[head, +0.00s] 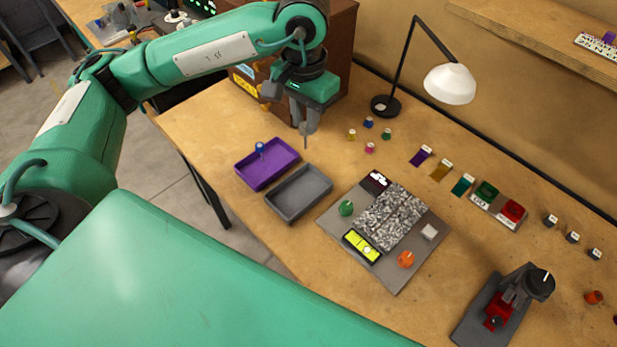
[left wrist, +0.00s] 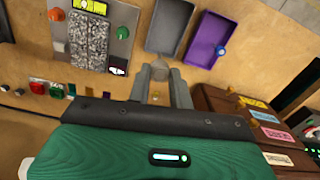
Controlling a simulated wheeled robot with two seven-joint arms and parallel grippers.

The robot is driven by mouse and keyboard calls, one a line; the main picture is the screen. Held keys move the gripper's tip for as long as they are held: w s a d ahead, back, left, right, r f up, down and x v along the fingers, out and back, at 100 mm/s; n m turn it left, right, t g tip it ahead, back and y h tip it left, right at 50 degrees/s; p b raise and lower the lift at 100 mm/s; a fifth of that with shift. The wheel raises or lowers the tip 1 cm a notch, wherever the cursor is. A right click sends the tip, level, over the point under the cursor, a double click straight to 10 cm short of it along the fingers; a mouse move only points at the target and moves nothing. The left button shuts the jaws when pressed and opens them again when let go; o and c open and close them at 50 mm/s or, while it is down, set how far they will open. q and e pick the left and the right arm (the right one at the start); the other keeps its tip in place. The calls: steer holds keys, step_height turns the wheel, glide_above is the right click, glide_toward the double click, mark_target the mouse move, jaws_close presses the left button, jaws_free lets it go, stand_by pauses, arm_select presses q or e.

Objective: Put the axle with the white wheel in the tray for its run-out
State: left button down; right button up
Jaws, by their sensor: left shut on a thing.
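My left gripper (head: 307,126) is shut and hangs above the table, behind the grey tray. A thin grey axle (head: 306,143) points down from its fingertips. In the left wrist view a pale piece (left wrist: 161,74) shows between the fingers (left wrist: 163,88), which fits the white wheel; the fingers hide much of it. The purple tray (head: 243,179) holds a piece with a blue wheel (head: 260,147), also seen in the left wrist view (left wrist: 221,51). The dark grey tray (head: 300,193) beside it is empty. My right gripper is not in view.
Small yellow (head: 351,134), blue (head: 368,122), pink (head: 370,148) and green (head: 387,134) pieces stand right of the gripper. A panel with a grey speckled track (head: 391,217) lies right of the trays.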

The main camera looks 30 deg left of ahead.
arm_select(q)
steer(key=f+p, duration=0.1)
steer(key=f, duration=0.5)
steer(key=f+p, duration=0.2)
steer(key=f, duration=0.4)
steer(key=f+p, duration=0.1)
steer(key=f, duration=0.6)
steer(key=shift+s, duration=0.4)
steer(key=shift+f, duration=0.2)
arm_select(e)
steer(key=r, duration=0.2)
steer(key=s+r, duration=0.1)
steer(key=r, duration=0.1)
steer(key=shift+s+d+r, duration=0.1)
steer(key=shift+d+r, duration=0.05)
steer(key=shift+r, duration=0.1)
arm_select(q)
steer(key=shift+f, duration=0.1)
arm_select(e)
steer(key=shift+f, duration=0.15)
arm_select(q)
steer(key=shift+f, duration=0.1)
steer(key=c, duration=1.3)
jaws_free()
steer(key=shift+o, duration=0.2)
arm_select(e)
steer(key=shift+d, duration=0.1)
